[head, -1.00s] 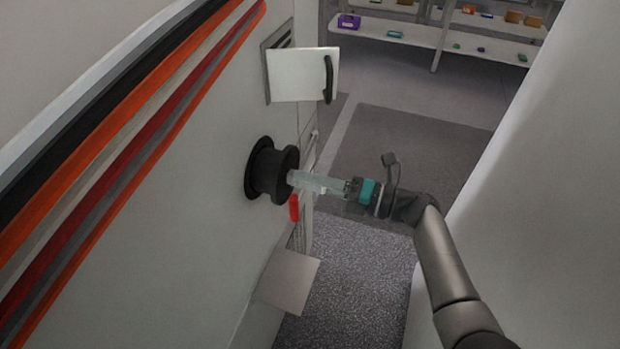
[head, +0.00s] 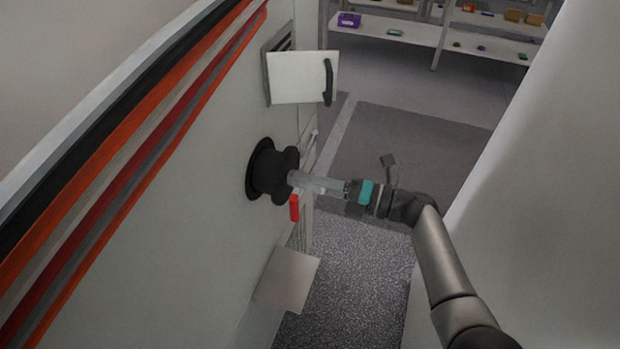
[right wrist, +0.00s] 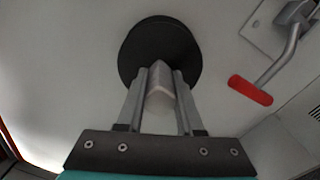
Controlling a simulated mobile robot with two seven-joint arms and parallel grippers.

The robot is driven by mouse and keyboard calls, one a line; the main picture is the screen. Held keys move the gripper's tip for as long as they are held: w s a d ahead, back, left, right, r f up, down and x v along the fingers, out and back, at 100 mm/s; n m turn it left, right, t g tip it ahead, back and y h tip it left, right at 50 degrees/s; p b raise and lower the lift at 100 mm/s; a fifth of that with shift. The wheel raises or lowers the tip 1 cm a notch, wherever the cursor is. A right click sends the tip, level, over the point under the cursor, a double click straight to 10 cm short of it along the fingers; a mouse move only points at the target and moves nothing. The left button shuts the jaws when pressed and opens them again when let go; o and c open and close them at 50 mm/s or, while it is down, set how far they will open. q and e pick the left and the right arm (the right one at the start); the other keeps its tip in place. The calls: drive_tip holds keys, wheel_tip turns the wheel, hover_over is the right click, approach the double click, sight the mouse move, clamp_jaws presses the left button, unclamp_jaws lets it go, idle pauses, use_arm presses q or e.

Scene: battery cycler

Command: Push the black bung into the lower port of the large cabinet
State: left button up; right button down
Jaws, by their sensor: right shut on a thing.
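The black bung (head: 284,172) is a thick round black piece at the black port ring (head: 255,168) on the pale side wall of the large cabinet (head: 215,130). In the right wrist view the bung (right wrist: 160,42) is a dark disc facing me, with a pale stub (right wrist: 159,95) pointing towards the camera. My right gripper (head: 297,180) is shut on this stub, a finger on each side (right wrist: 160,75). The bung's far side and its depth in the port are hidden. My left gripper is not in view.
A red-ended lever (head: 294,208) sits just below the bung. A white flap with a black handle (head: 300,77) juts out above, and a pale plate (head: 287,279) juts out below. A pale wall (head: 530,170) stands close on the right.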

sight(287, 176)
drive_tip(key=shift+x, duration=0.9)
idle(0.5)
drive_tip(key=shift+r+p, duration=0.15)
drive_tip(key=shift+p, duration=0.4)
idle(0.8)
drive_tip(key=shift+x, duration=1.55)
idle(0.9)
drive_tip(key=shift+c, duration=2.4)
unclamp_jaws()
drive_tip(key=shift+o, duration=0.7)
drive_tip(key=shift+d+f, duration=0.1)
drive_tip(key=shift+f, duration=0.15)
drive_tip(key=o, duration=0.3)
drive_tip(key=shift+o, duration=0.2)
drive_tip(key=shift+d+r, duration=0.1)
drive_tip(key=shift+p+v, duration=1.05)
drive_tip(key=shift+v, duration=1.6)
drive_tip(key=shift+p+v, duration=0.7)
drive_tip(key=shift+v, duration=2)
